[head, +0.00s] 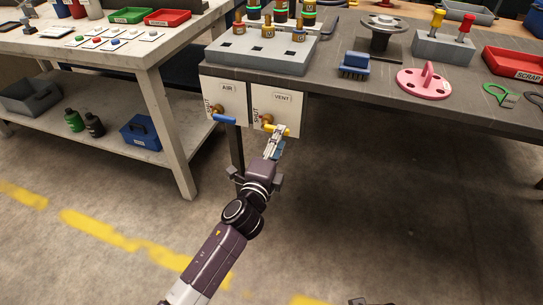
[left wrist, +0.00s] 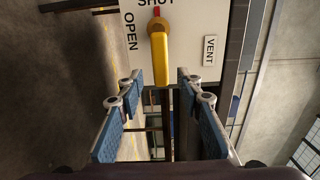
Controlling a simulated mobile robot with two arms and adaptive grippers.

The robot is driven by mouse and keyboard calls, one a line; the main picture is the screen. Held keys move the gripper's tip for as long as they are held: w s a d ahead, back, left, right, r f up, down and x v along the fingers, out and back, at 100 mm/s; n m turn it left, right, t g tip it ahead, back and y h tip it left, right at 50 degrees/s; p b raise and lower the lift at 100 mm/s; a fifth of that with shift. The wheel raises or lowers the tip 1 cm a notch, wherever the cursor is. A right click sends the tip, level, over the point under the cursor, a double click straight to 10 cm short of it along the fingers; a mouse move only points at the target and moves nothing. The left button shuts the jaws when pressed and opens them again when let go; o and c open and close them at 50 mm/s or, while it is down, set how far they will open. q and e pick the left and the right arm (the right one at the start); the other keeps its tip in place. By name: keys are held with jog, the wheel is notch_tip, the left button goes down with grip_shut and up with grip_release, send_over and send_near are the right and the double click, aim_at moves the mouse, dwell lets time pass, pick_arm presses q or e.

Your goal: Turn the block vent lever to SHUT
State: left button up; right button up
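The vent lever is a yellow handle (head: 281,131) on a white panel (head: 287,98) marked VENT, below the bench front. In the head view it points right, away from the word SHUT at the panel's left. In the left wrist view the handle (left wrist: 161,60) hangs down from its pivot, with a red tip on the SHUT side; OPEN is at the left. My left gripper (head: 276,142) is at the handle's free end. In the left wrist view its blue-padded fingers (left wrist: 158,82) are open, one each side of the handle, with gaps visible.
A blue AIR lever (head: 224,119) sits on the panel just left. The grey bench (head: 340,68) above carries a grey block, a spool, a blue brush and a pink handle. A white table (head: 150,60) stands left. A dark sliver at the bottom edge may be my right gripper.

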pick_arm(q)
jog(key=v, duration=0.8)
